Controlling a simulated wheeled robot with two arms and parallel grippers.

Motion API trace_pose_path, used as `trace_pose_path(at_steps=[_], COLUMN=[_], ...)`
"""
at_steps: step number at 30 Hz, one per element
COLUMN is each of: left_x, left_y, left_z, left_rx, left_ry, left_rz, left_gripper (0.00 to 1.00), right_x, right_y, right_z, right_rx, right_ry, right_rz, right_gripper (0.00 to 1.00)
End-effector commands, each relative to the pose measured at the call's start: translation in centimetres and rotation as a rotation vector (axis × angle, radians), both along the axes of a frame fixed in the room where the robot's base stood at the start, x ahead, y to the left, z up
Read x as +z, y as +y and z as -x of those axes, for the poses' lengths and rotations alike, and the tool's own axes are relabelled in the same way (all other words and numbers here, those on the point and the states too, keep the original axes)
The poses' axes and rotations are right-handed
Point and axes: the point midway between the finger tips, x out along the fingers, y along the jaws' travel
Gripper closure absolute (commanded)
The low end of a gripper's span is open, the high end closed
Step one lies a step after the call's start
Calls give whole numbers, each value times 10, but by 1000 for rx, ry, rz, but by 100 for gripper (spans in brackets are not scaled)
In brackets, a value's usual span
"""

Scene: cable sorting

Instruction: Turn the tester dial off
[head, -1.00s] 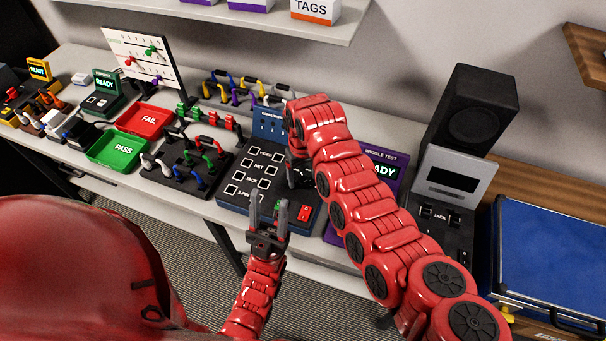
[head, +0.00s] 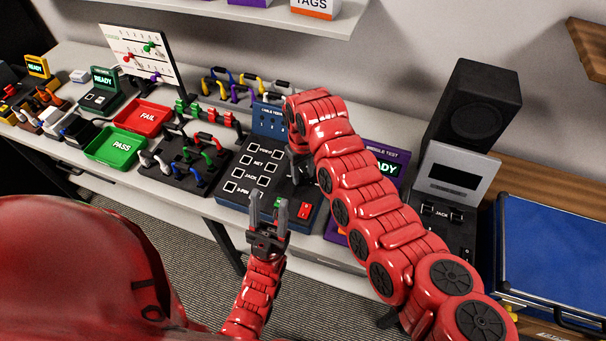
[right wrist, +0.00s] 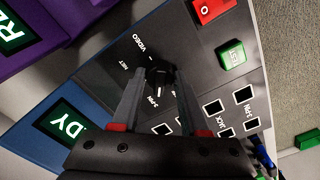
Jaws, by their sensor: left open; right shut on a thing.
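The cable tester is a dark panel (head: 238,197) with a blue display part at its back, labelled sockets, a green button and a red switch. Its black dial (right wrist: 160,76) sits between the fingertips of my right gripper (right wrist: 152,84), which is shut on it. Labels such as VIDEO, NET and 3-PIN ring the dial, and its white mark points towards the 3-PIN side. In the head view my right arm hides the dial. My left gripper (head: 268,212) is open and empty, in front of the tester's near edge.
A red FAIL tray (head: 143,118), a green PASS tray (head: 112,146) and a cable rack (head: 185,170) lie to the left. A black speaker (head: 473,105) stands behind.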

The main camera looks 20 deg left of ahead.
Motion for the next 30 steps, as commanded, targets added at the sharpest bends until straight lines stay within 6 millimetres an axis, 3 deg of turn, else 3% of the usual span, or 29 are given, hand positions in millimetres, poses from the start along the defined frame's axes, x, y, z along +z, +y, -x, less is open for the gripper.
trace_pose_path(at_steps=[15,30], left_x=[-59,-83], left_y=[0,0], left_z=[0,0], left_rx=[0,0], left_ry=[0,0], left_rz=[0,0], left_gripper=[50,50], right_x=[-4,-1], right_y=[-1,0], right_z=[-2,0], right_rx=[422,654], right_ry=[-4,0], right_rz=[1,0], right_gripper=[100,100])
